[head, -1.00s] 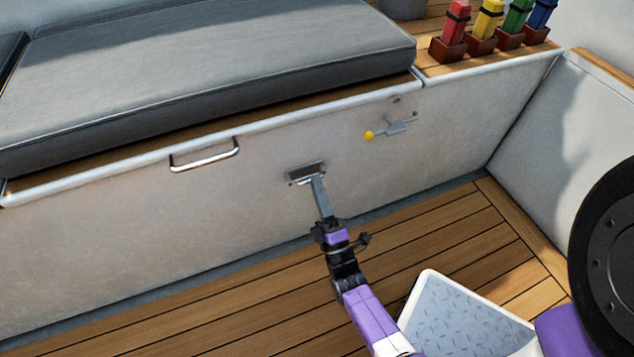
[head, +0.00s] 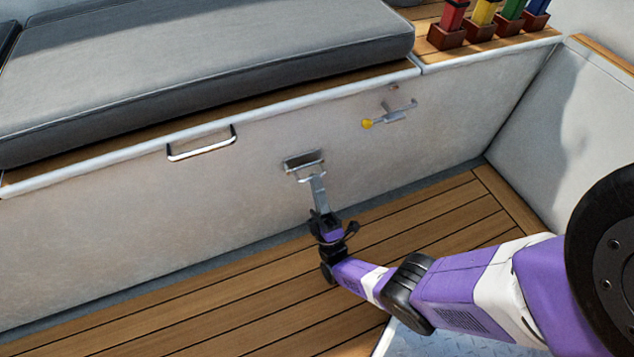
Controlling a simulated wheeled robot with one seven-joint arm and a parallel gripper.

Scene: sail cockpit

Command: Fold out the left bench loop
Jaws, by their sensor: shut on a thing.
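The left bench loop (head: 308,168) is a small metal loop below a dark recessed plate (head: 303,160) on the pale bench front. It stands out from the plate, tilted outward and down. My gripper (head: 313,178) is shut on the loop's outer edge, in front of the bench face. The fingers partly hide the loop, so its exact angle is hard to tell.
A silver grab handle (head: 202,144) is on the bench front to the left. A yellow-knobbed lever latch (head: 385,118) is to the upper right. A grey cushion (head: 200,65) lies on the bench. Wooden floor (head: 200,310) is clear in front.

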